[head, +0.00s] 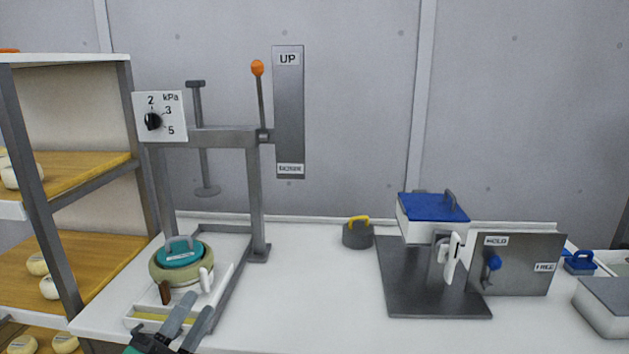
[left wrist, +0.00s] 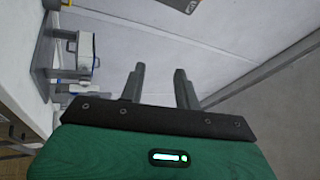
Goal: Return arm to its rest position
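My left gripper (head: 199,304) comes in at the lower left of the head view, in front of the press. Its two grey fingers are apart with nothing between them. The left wrist view also shows the open, empty fingers (left wrist: 158,78). My right gripper is in neither view. The fingers look close to the front of the press tray (head: 150,322) in the head view; whether they touch it I cannot tell.
A press frame (head: 257,190) holds a round mould with a teal lid (head: 179,252) beneath its plunger. A dark weight (head: 357,236) with a yellow handle and a blue-topped box (head: 432,207) stand farther right. Cheese shelves (head: 75,188) are at left. The table's middle front is clear.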

